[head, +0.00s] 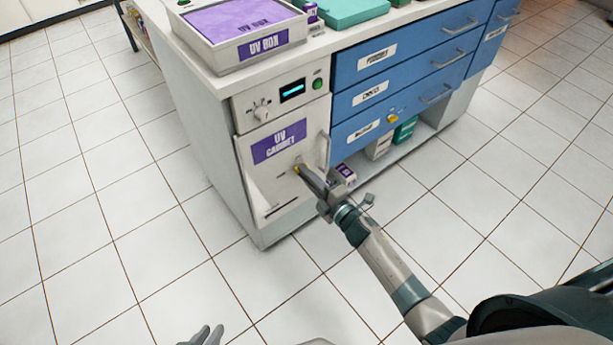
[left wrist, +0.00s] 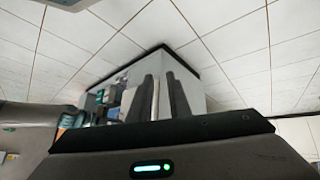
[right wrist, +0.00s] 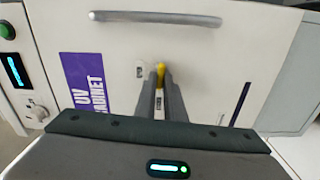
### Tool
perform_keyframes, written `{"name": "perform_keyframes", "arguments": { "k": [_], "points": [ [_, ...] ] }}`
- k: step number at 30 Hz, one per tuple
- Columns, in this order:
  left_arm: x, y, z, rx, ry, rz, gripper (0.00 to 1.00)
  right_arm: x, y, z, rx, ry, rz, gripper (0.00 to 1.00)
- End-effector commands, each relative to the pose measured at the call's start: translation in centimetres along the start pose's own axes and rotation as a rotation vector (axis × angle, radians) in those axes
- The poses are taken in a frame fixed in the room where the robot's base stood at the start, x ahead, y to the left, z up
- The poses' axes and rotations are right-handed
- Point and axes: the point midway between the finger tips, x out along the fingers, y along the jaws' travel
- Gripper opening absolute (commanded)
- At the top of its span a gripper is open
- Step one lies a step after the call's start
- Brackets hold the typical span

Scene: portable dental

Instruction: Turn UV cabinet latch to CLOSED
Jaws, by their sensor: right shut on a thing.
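The UV cabinet door (head: 250,175) is a white panel with a purple UV CABINET label (head: 279,141), at the left end of the counter unit. Its small yellow latch (right wrist: 160,70) is between the fingertips of my right gripper (right wrist: 161,85), which is shut on it. In the head view, the latch (head: 297,169) is partly hidden by the fingers of my right gripper (head: 302,171). Small labels sit beside and below the latch, too small to read. My left gripper (head: 207,335) is at the bottom of the head view, open and empty, away from the cabinet.
A door handle (head: 323,150) stands close to the latch; it is also in the right wrist view (right wrist: 155,18). A knob (head: 261,113) and green button (head: 318,84) are above the door. Blue drawers (head: 400,70) are to the right. A UV box (head: 240,30) stands on top. The tiled floor is clear.

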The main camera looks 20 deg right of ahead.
Motion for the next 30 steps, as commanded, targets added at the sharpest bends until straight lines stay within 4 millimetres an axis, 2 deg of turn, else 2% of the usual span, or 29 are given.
{"name": "perform_keyframes", "arguments": {
  "k": [8,21,22,24,30],
  "points": [
    [0.16,0.33,-0.75,0.0,0.041,0.012,0.17,-0.06,-0.16,-0.06,-0.098,0.001,-0.001,0.0],
    [0.23,0.49,-0.78,0.0,0.044,0.016,0.17,-0.06,-0.15,-0.07,-0.113,0.002,-0.002,0.0],
    [0.23,0.48,-0.76,0.0,0.044,0.015,0.17,-0.06,-0.15,-0.07,-0.113,0.002,-0.002,0.12],
    [0.24,0.48,-0.72,0.0,0.042,0.015,0.17,-0.06,-0.15,-0.06,-0.113,0.002,-0.002,0.28],
    [0.25,0.46,-0.68,0.0,0.04,0.015,0.17,-0.03,-0.1,-0.03,-0.111,0.001,-0.001,0.28]
  ]
}}
